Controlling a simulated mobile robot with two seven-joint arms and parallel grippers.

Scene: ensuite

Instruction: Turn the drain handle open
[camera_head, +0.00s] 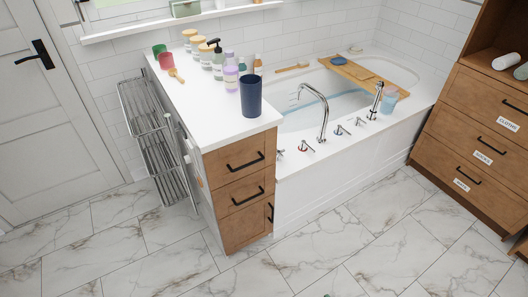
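The white bathtub (330,163) is set into the corner behind the wooden cabinet. On its front rim stand a tall curved chrome spout (323,117) and several small chrome handles. One handle with a red mark (305,147) is left of the spout, and one with a blue mark (340,131) is right of it. Another small handle (360,122) is further right. A chrome piece (279,154) shows partly at the cabinet's edge. I cannot tell which is the drain handle, or its setting. The drain is not visible. Neither gripper is in view.
The cabinet's white top (205,103) holds bottles, jars and a dark blue cup (251,95). A wooden tray (368,76) spans the tub. A drawer unit (480,135) stands right, a metal rack (158,145) left. The marble floor (330,235) in front is clear.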

